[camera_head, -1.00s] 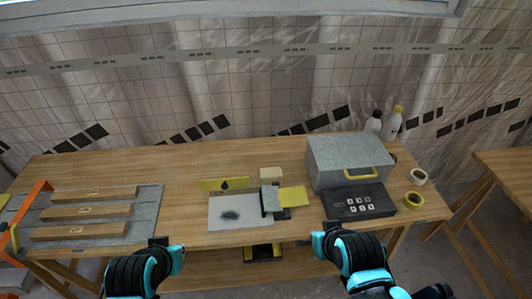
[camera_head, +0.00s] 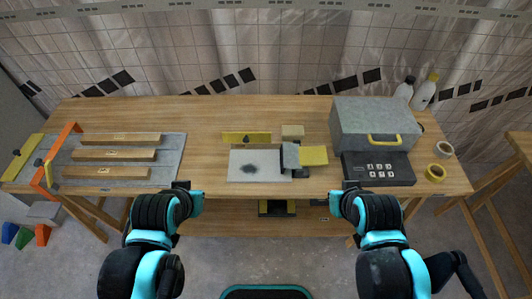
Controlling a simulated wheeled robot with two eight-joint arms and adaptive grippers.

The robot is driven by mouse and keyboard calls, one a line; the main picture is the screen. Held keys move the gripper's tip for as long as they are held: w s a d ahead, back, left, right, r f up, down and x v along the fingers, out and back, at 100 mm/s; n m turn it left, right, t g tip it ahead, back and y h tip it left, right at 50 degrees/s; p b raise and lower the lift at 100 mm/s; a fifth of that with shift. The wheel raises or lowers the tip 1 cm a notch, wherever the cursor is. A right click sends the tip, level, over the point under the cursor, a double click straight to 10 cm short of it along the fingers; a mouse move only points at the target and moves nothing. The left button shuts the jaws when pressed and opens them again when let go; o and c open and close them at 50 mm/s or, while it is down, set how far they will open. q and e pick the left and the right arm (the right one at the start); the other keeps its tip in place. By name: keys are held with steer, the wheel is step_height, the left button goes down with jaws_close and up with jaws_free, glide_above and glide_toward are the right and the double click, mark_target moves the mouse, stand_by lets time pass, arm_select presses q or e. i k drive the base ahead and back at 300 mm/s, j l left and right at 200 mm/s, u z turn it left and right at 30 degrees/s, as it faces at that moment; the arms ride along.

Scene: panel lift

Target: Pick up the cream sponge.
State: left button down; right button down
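A small cream block, which looks like the cream sponge (camera_head: 292,131), lies on the wooden workbench (camera_head: 215,118) near its middle. It sits just behind a grey block (camera_head: 290,157) and a yellow piece (camera_head: 314,156). My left gripper (camera_head: 184,186) is at the bench's front edge, to the left and well in front of the sponge. My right gripper (camera_head: 350,186) is at the front edge too, to the right of the sponge. Both are apart from the sponge. Their fingers are too small and hidden by the arms to tell open from shut.
Wooden bars (camera_head: 113,155) lie left.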

mark_target(288, 133)
steer(key=i+j+z, duration=0.15)
steer(key=i+j, duration=0.85)
steer(key=j, duration=0.15)
